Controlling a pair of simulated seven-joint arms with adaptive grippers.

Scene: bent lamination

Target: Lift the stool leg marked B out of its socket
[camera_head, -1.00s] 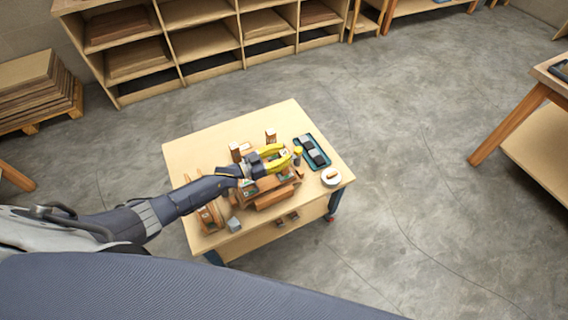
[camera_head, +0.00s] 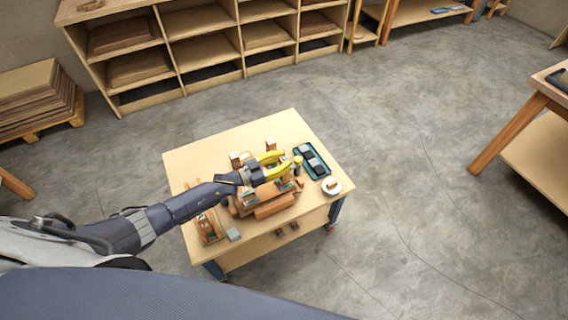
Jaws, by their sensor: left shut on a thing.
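My left gripper (camera_head: 287,161) has yellow fingers and reaches in from the left over the workpiece on the table. It is shut on a small piece, likely a stool leg, mostly hidden between the fingers. No letter B can be read at this size. A brown wooden assembly (camera_head: 268,209) lies under and in front of the gripper. Upright wooden pieces stand behind it, one at the left (camera_head: 235,161) and one at the back (camera_head: 271,144). The socket under the gripper is hidden. My right gripper is not in view.
The light wooden table (camera_head: 205,137) has bare room at its back left. A teal tray (camera_head: 323,171) with dark and grey pieces lies to the right, near a round white item (camera_head: 331,192). A grey block (camera_head: 233,234) and another wooden piece (camera_head: 209,227) are at front left.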

